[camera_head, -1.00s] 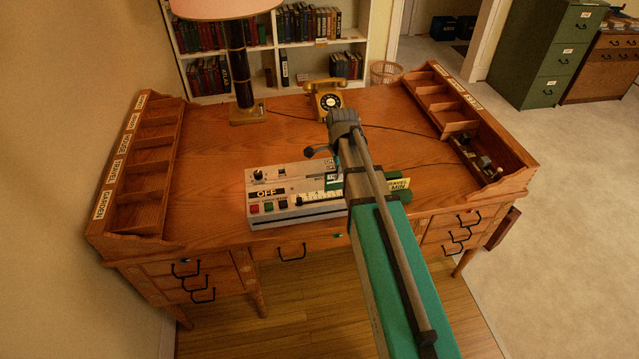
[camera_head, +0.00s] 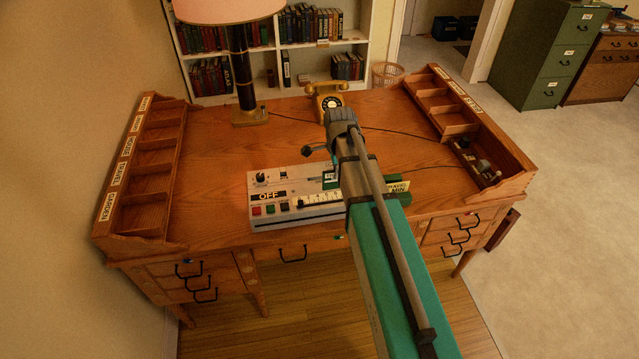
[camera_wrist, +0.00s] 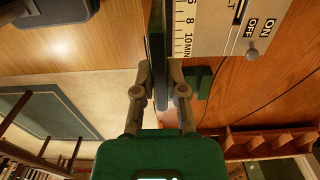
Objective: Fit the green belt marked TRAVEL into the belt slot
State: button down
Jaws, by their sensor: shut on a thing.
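My gripper (camera_wrist: 159,88) is shut on a thin dark-green piece (camera_wrist: 154,50), seen nearly edge-on in the wrist view; it looks like the belt, but its mark is not readable there. In the head view my arm hides the fingers. Green shows left of my arm (camera_head: 330,174), over the right end of the pale machine (camera_head: 288,208). Right of my arm is a yellow label (camera_head: 397,188) reading TRAVEL MIN. My arm hides whether these parts join. In the wrist view the held piece lies beside the machine's scale end (camera_wrist: 205,30). The slot is not clearly visible.
The machine shows OFF and stands near the desk's front edge. Labelled pigeonhole racks line the left (camera_head: 145,165) and right (camera_head: 470,120). A lamp (camera_head: 240,65) and a yellow telephone (camera_head: 327,100) stand at the back. The desk (camera_head: 205,160) left of the machine is bare.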

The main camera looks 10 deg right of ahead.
aim_at(320, 174)
jog(key=w+f+b, duration=0.3)
jog(key=w, duration=0.1)
jog(key=w+a+f+b, duration=0.1)
jog(key=w+f+b, duration=0.2)
jog(key=w, duration=0.1)
jog(key=w+a+f+b, duration=0.1)
jog(key=w+f+b, duration=0.2)
jog(key=w, duration=0.1)
jog(key=shift+w+a, duration=0.15)
jog(key=shift+w, duration=0.25)
jog(key=shift+r, duration=0.1)
jog(key=f+b, duration=0.1)
jog(key=f, duration=0.1)
jog(key=w+f+b, duration=0.1)
jog(key=b, duration=0.1)
jog(key=shift+f, duration=0.4)
jog(key=shift+f+b, duration=0.25)
jog(key=shift+b, duration=0.25)
jog(key=shift+f+b, duration=0.55)
jog(key=shift+b, duration=0.05)
jog(key=shift+s, duration=0.1)
